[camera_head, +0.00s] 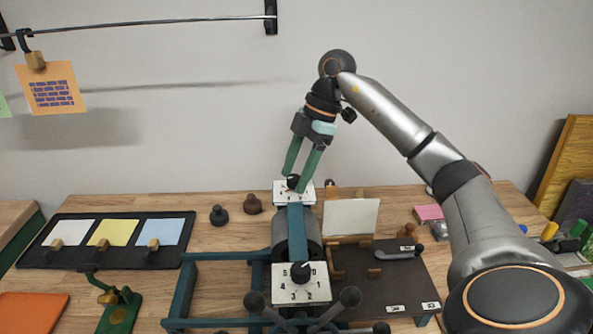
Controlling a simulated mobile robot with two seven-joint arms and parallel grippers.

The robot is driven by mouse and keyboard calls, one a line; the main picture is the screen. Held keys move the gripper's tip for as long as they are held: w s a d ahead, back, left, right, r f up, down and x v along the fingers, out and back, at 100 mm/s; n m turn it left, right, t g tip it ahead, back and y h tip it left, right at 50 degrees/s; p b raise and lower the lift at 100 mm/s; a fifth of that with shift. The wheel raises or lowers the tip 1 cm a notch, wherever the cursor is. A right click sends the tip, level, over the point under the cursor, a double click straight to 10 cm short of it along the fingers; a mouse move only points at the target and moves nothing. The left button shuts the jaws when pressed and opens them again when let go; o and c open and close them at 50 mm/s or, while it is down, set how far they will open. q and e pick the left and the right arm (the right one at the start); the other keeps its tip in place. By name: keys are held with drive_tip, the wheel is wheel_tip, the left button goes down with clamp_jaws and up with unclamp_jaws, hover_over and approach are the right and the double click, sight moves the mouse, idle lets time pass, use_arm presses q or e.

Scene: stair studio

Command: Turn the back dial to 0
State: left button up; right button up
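The back dial (293,183) is a black knob on a white plate (307,192) at the far end of a blue bar. My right gripper (297,182) reaches down to it from above, its two green fingers on either side of the knob. Whether the fingers touch the knob is too small to tell. The fingers hide part of the plate, and its numbers are not readable. The front dial (301,273) is a black knob on a white numbered plate, nearer to me. My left gripper is not in view.
A black tray (105,262) with white, yellow and blue cards lies at left. A blue frame (215,257) and dark round knobs stand in front. A dark board (395,285) with a lever lies at right. Two dark pegs (219,215) (252,204) stand left of the dial.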

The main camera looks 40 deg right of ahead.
clamp_jaws()
